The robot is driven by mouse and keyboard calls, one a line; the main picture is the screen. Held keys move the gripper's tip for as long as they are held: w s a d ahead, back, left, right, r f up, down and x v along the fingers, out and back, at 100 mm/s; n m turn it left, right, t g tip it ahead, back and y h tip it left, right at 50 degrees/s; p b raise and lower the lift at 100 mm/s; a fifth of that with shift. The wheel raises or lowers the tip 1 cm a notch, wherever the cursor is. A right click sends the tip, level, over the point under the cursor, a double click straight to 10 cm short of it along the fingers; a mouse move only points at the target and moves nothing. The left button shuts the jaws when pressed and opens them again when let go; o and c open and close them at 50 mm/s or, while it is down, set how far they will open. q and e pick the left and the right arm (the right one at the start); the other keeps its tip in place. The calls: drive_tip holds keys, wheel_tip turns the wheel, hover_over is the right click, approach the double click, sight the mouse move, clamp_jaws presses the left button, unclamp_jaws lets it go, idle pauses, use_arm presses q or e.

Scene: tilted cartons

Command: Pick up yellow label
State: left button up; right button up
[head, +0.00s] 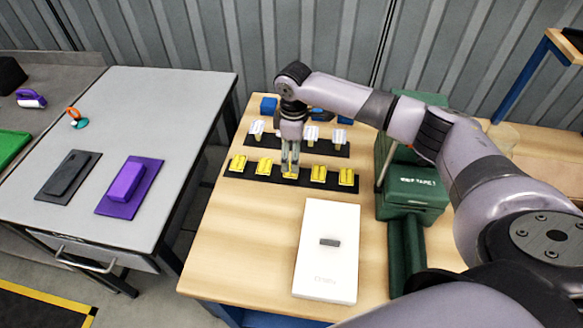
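Several yellow labels stand in a row on a black strip (278,173) on the wooden table, among them ones at the left end (238,163), at the left of centre (264,167) and at the right (318,173). My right gripper (290,168) points straight down at the middle yellow label (290,176), with its fingertips at that label and partly covering it. The fingers look close together; whether they grip the label is too small to tell. My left gripper is not in view.
Behind is a second black strip (330,149) with white items, and blue items (269,107) farther back. A white carton (328,250) lies in front. Green boxes (411,186) stand at the right. A grey table (190,110) at the left holds black and purple blocks.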

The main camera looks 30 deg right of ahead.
drive_tip(key=shift+a+f+p, duration=0.15)
drive_tip(key=shift+f+p, duration=0.05)
drive_tip(key=shift+f, duration=0.95)
drive_tip(key=shift+a+f+p, duration=0.1)
drive_tip(key=shift+f+p, duration=0.05)
drive_tip(key=shift+f, duration=0.95)
drive_tip(key=shift+f, duration=0.2)
drive_tip(key=shift+c, duration=0.5)
drive_tip(key=c, duration=0.7)
drive_tip(key=shift+o, duration=0.2)
